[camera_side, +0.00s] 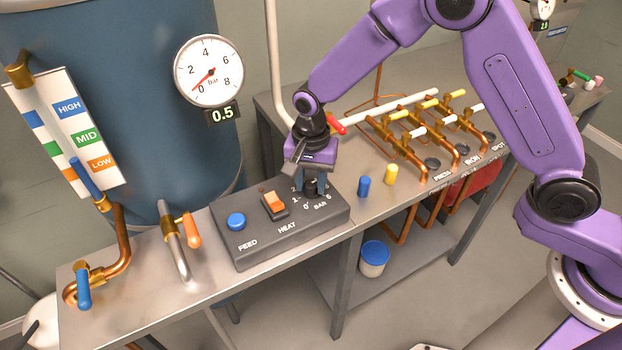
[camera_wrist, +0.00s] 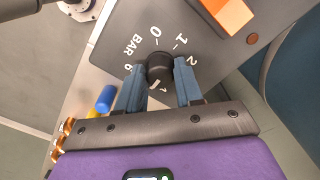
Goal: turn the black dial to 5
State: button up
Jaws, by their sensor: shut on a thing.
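The black dial (camera_side: 311,187) stands at the right end of a dark grey control box (camera_side: 262,252), marked BAR. In the wrist view the dial (camera_wrist: 160,67) sits between the two blue-grey fingers of my gripper (camera_wrist: 158,84), which are shut on it. The marks 0, 1, 2 and 6 show around it; the other numbers are hidden. A white line shows at the dial's lower edge, but I cannot tell surely which number it points at. My gripper (camera_side: 310,184) points down from above in the side view. The round gauge (camera_side: 209,71) has its red needle near 0; its display (camera_side: 223,113) reads 0.5.
An orange rocker switch (camera_side: 275,203) and a blue FEED button (camera_side: 236,221) are left of the dial. A blue peg (camera_side: 364,187) and a yellow peg (camera_side: 390,174) stand to the right. Copper pipes with valves (camera_side: 420,130) lie beyond. A blue tank (camera_side: 120,100) stands behind.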

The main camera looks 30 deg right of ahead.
aim_at(311, 183)
jog(key=shift+r+m, duration=0.1)
jog(key=shift+m, duration=0.3)
jog(key=o, duration=1)
jog(key=shift+o, duration=0.2)
notch_tip(311, 183, up, 17)
jog(key=shift+r, duration=0.2)
